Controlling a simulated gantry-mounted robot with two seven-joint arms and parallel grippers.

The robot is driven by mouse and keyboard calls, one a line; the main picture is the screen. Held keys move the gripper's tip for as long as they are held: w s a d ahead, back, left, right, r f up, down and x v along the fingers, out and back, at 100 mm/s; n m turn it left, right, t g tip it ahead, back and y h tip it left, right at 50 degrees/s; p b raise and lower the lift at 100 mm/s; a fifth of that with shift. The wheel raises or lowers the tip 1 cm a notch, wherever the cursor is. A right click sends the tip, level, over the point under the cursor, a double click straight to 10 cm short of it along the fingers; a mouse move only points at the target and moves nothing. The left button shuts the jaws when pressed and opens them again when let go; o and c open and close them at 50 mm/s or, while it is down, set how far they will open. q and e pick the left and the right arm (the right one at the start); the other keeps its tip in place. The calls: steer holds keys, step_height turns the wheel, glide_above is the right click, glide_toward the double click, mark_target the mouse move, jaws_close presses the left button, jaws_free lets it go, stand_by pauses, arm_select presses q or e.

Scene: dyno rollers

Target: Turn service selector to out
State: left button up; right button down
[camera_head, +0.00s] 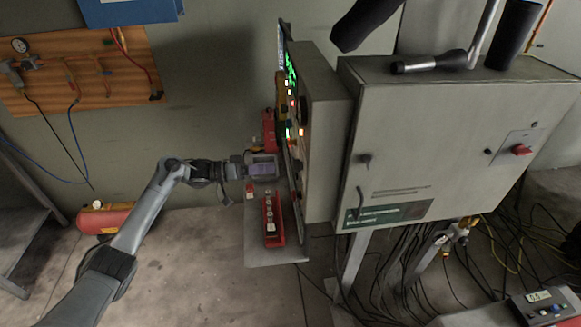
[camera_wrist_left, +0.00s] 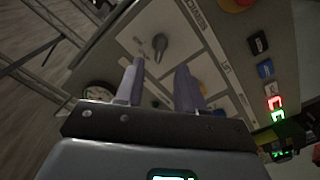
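A panel with a white label area (camera_wrist_left: 200,45) fills the upper part of the left wrist view. A dark grey selector knob (camera_wrist_left: 160,44) sits on it, beside lettering that seems to read "SERVICE"; its exact setting is too small to tell. My left gripper (camera_wrist_left: 160,68) has its two fingers apart with nothing between them, and the knob shows just beyond the gap. In the head view my left gripper (camera_head: 264,167) is close to the panel side of the grey control box (camera_head: 325,120), where the knob is hidden.
Lit buttons and displays (camera_wrist_left: 275,103) are at the right of the wrist view, with a round dial (camera_wrist_left: 98,93) at left. A red tray (camera_head: 273,222) lies on a shelf below my left gripper. A large grey cabinet (camera_head: 440,130) stands right of the box. Cables (camera_head: 400,265) hang below it.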

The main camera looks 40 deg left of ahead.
mark_target(298, 165)
arm_select(q)
steer(key=x, duration=0.7)
steer(key=shift+w+d, duration=0.15)
steer(key=shift+w, duration=0.05)
steer(key=shift+f, duration=0.1)
jaws_close()
